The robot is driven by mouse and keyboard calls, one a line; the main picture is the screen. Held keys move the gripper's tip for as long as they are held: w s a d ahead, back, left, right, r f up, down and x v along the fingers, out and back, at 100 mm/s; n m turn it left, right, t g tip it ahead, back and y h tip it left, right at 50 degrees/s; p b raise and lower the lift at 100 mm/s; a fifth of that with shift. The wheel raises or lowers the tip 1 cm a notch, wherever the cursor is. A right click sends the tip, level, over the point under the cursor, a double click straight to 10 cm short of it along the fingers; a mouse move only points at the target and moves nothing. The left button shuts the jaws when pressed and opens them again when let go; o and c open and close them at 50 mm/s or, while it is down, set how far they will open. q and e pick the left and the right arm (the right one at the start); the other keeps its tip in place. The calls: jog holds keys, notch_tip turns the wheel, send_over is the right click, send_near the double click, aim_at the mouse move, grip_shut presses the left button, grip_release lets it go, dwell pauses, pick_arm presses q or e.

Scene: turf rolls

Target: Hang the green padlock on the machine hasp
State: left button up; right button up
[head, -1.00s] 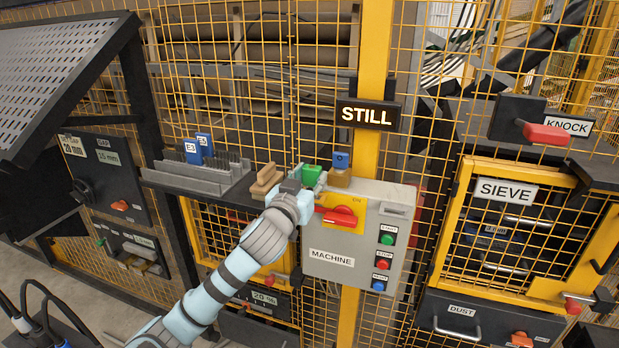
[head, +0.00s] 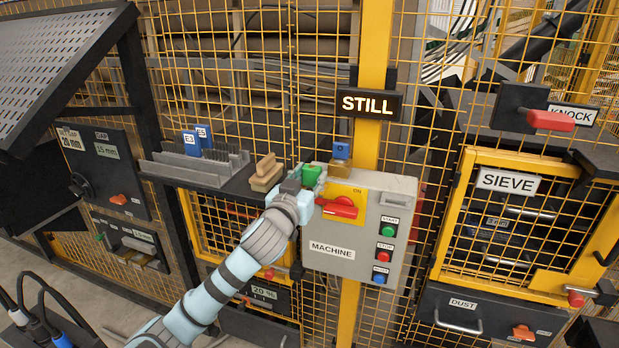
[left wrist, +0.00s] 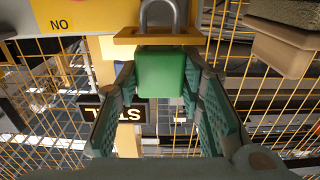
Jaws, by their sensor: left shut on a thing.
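The green padlock (head: 311,174) is held in my left gripper (head: 303,184) at the upper left corner of the grey machine box (head: 320,228). In the left wrist view, which is upside down, the green padlock body (left wrist: 160,72) sits between the two fingers of my left gripper (left wrist: 160,85). Its grey shackle (left wrist: 146,15) shows at the top. A flat yellow-tan bar (left wrist: 125,38) crosses where shackle and body meet; I cannot tell whether the shackle passes through it, or whether it is the hasp. My right gripper is not in view.
A red handle (head: 341,207) sits on the yellow ON plate (head: 348,190). A blue padlock (head: 341,151) is on a brass-coloured block behind the box. A wooden block (head: 266,174) and grey rack (head: 190,167) stand on the shelf left. Yellow mesh fencing (head: 215,100) surrounds the box.

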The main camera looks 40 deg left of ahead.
pick_arm(q)
jog(key=shift+f, duration=0.25)
jog(key=o, duration=1.3)
jog(key=v, duration=0.7)
jog(key=shift+s, duration=0.35)
jog(key=shift+w+d, duration=0.1)
jog(key=shift+w, duration=0.05)
